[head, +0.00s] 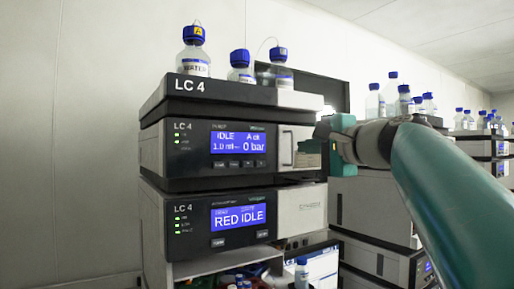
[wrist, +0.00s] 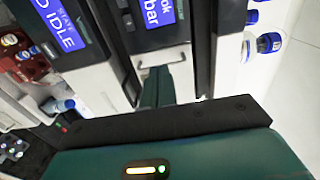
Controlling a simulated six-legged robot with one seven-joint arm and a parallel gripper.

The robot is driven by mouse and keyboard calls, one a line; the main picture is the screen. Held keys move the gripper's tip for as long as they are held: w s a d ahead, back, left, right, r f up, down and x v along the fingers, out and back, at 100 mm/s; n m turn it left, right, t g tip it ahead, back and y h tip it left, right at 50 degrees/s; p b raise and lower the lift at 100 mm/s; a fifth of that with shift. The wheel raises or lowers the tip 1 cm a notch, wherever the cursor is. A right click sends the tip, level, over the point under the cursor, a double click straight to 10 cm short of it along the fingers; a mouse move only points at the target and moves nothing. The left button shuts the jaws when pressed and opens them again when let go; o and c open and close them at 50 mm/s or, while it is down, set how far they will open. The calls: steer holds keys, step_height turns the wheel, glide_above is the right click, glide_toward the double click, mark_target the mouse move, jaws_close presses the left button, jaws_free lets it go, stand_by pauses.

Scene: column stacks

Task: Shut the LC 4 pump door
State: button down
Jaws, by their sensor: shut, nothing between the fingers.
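The LC 4 pump (head: 190,147) is the upper module of the near stack, with a blue screen reading IDLE and 0 bar. Its pale door (head: 300,133) is at the right end of the front, with an upright handle (head: 287,148). The door also shows in the wrist view (wrist: 178,62). It looks about level with the front, but I cannot tell whether it is fully shut. My gripper (head: 312,158) is shut and empty at the door's right side, partly covering it. Its teal fingers also show in the wrist view (wrist: 157,86); contact is unclear.
Blue-capped bottles (head: 194,52) stand on the stack's top tray (head: 230,96). A lower LC 4 module (head: 180,222) reads RED IDLE. More stacks and bottles (head: 390,95) stand at the right, behind my arm. The left wall side is clear.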

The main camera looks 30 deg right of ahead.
steer(key=s+a, duration=0.2)
steer(key=s, duration=0.8)
steer(key=w+a+f+n+g+y, duration=0.1)
steer(key=w+a+f+n+g, duration=0.1)
steer(key=a+f, duration=0.35)
steer(key=w+a+f+n+g+y, duration=0.1)
steer(key=w+a+f+n+g, duration=0.15)
steer(key=f, duration=0.65)
steer(key=s+a+f+n+g+h, duration=0.1)
steer(key=a+f+n, duration=0.3)
steer(key=f, duration=0.7)
steer(key=s+a+f+n+g, duration=0.4)
steer(key=a+f, duration=0.1)
steer(key=f, duration=0.6)
steer(key=s+a+f+n+g+h, duration=0.1)
steer(key=a+f+n, duration=0.4)
steer(key=f, duration=0.5)
steer(key=shift+s+f+g+h, duration=0.3)
steer(key=shift+s+f+g, duration=0.1)
steer(key=shift+s+g, duration=0.4)
steer(key=shift+w, duration=0.1)
